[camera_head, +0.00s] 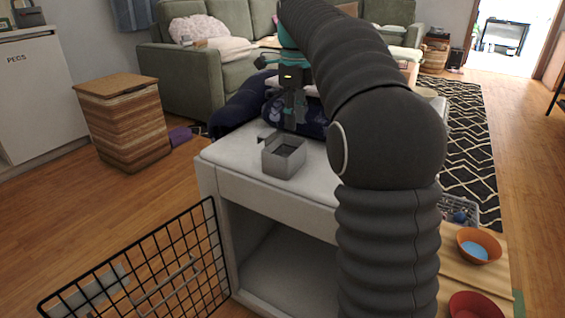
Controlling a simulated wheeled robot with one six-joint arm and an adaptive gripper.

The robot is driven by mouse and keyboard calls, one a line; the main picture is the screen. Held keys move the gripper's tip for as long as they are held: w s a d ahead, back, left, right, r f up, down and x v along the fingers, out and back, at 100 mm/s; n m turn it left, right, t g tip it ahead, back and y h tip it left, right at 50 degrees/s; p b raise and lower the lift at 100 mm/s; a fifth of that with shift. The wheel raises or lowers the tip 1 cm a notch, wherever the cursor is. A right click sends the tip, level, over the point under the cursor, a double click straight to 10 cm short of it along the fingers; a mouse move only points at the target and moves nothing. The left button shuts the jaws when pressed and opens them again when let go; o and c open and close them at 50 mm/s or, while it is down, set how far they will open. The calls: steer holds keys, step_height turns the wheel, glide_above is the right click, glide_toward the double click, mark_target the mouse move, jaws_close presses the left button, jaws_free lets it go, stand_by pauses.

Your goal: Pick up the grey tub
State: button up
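The grey tub (284,167) is a small open-topped square box. It stands upright on the white top of a low cabinet (318,183), near its front edge. My gripper (291,122) points down just behind and above the tub, as seen in the head view. Its fingers are small and dark against a dark blue cloth, so I cannot tell how far apart they are. I see no contact between the gripper and the tub. The tub's inside looks empty, though its bottom is partly shaded.
A dark blue cushion or cloth (240,103) lies behind the cabinet top. A black wire basket or grille (160,270) is at the front left. A wicker hamper (125,125) stands at left. Orange (485,240) and red (475,306) bowls are at lower right. My arm hides the cabinet's right side.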

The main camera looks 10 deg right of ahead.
mark_target(296, 141)
steer(key=shift+s+d+f+b, duration=0.1)
steer(key=shift+f+b, duration=0.5)
steer(key=shift+f, duration=1)
steer(key=shift+d+f+b, duration=0.1)
steer(key=shift+f+b, duration=0.45)
steer(key=shift+f, duration=1.05)
steer(key=shift+c, duration=0.2)
jaws_close()
